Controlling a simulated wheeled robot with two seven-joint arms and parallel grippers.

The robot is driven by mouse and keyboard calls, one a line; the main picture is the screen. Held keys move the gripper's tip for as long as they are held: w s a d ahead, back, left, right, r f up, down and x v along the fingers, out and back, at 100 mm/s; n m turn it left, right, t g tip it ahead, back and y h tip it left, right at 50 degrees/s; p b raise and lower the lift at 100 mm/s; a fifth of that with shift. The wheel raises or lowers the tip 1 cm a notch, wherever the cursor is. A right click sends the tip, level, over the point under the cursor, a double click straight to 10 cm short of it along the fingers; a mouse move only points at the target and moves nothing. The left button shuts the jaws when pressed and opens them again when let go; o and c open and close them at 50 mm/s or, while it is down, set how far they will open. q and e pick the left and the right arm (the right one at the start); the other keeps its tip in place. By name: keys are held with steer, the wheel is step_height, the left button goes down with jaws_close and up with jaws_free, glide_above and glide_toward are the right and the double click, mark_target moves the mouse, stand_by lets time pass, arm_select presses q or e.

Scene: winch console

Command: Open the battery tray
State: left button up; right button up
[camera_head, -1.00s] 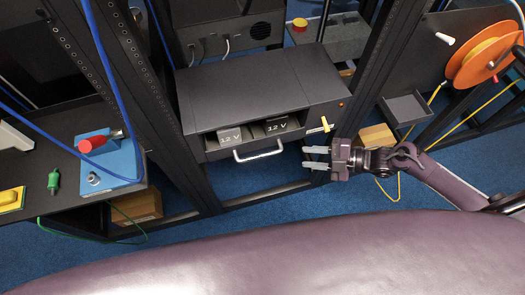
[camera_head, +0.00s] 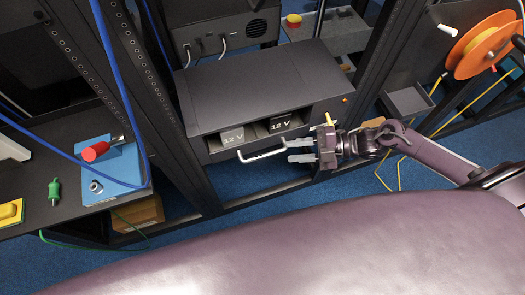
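The battery tray (camera_head: 228,152) sits in the front of a dark grey cabinet (camera_head: 262,88). Two dark battery blocks marked "12 V" show in it, a left one (camera_head: 232,136) and a right one (camera_head: 279,125). A silver bar handle (camera_head: 262,155) runs along the tray front. My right gripper (camera_head: 300,150) comes in from the right, its two pale fingers apart and nothing seen between them. The fingertips are close to the handle's right end; I cannot tell whether they touch it. A small yellow lever (camera_head: 329,119) is partly hidden behind the gripper. My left gripper is not in view.
Black rack posts stand on both sides of the cabinet. An orange reel (camera_head: 482,45) and a small grey bin (camera_head: 409,103) are at right. My purple body fills the bottom.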

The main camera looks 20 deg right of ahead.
mark_target(270, 153)
steer(key=x, duration=0.7)
steer(key=shift+a, duration=0.3)
steer(key=shift+c, duration=0.2)
jaws_close()
